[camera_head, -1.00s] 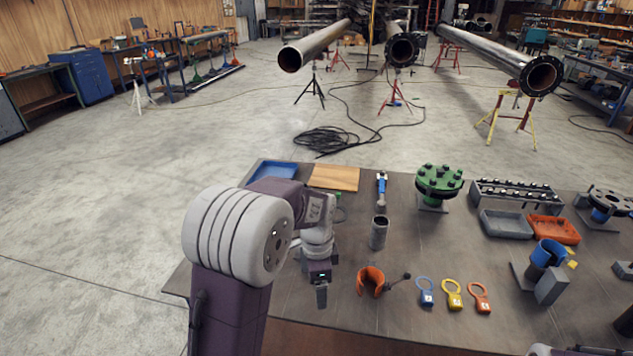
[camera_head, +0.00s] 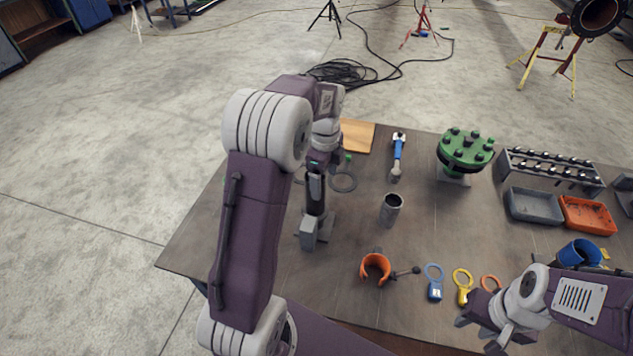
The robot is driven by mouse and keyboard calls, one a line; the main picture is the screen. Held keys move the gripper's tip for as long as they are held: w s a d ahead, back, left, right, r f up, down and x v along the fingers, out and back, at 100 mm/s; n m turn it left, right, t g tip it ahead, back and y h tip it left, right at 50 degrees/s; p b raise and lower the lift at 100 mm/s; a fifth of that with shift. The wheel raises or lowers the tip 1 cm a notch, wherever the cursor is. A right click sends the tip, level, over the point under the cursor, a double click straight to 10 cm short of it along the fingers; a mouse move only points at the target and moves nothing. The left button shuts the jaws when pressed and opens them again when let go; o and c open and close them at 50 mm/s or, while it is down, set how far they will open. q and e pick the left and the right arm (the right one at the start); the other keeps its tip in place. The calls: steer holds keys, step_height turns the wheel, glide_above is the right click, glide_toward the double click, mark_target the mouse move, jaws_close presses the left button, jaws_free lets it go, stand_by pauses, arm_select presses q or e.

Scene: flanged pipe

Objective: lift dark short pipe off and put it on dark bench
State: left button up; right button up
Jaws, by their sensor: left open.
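The dark short pipe (camera_head: 390,210) is a grey open-topped tube standing upright near the middle of the dark bench (camera_head: 345,215). Whether it rests on the bench top itself or on a low support cannot be told. My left gripper (camera_head: 316,233) is open and empty, low over the bench to the left of the pipe and apart from it. My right gripper (camera_head: 479,333) is at the front right, near the coloured ring tags and away from the pipe; its two fingertips look apart with nothing between them.
An orange open clamp (camera_head: 375,268) with a lever sits in front of the pipe. A blue-handled tool (camera_head: 398,155) lies behind it. A green bolted flange (camera_head: 466,151), a grey tray (camera_head: 534,206) and an orange tray (camera_head: 587,215) stand to the right.

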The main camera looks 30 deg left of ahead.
arm_select(q)
steer(key=shift+s+a+r+p, duration=0.1)
steer(key=shift+a+r+p, duration=0.45)
steer(key=shift+p, duration=0.05)
steer(key=shift+a+r+p, duration=0.1)
steer(key=shift+a+p, duration=0.2)
steer(key=shift+w+a+n+p, duration=0.3)
steer(key=shift+a+p, duration=0.15)
steer(key=shift+a, duration=0.1)
steer(key=shift+f, duration=0.25)
step_height(320, 180, down, 4)
steer(key=shift+r+p, duration=0.1)
steer(key=shift+p, duration=0.25)
steer(key=shift+f+p, duration=0.3)
steer(key=shift+f, duration=0.1)
step_height(320, 180, down, 4)
steer(key=shift+a+p, duration=0.15)
steer(key=shift+p, duration=0.4)
steer(key=shift+f, duration=0.2)
jaws_close()
steer(key=shift+w, duration=0.1)
